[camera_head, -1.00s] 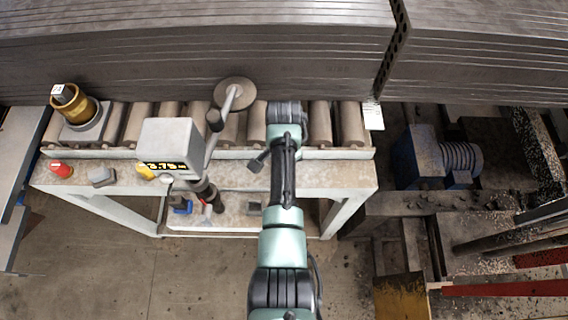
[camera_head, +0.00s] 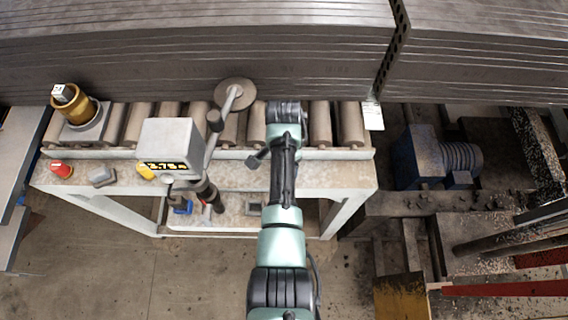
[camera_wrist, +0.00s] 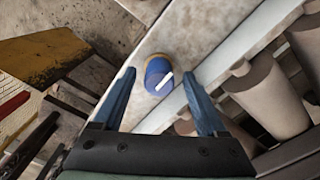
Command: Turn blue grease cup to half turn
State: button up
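The blue grease cup (camera_wrist: 157,70) shows in the wrist view. It has a round blue cap with a white line mark and a yellow-brown collar at its base, on the pale bench top. The white mark points to the right and slightly up in that view. My gripper (camera_wrist: 159,73) is open, with one blue finger on each side of the cup's near part. The fingers look apart from the cup; how deep they reach around it is hard to tell. In the head view my arm reaches to the bench, and I cannot make out the cup or the fingertips there.
A row of rollers (camera_head: 350,125) runs behind the bench top (camera_head: 330,178). On the bench stand a grey box with a number display (camera_head: 170,145), a red button (camera_head: 61,168) and a brass cup (camera_head: 75,106). A blue motor (camera_head: 420,158) stands right of the bench.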

notch_tip(320, 180, up, 13)
jog(key=b, duration=0.2)
dwell(0.6)
dwell(0.4)
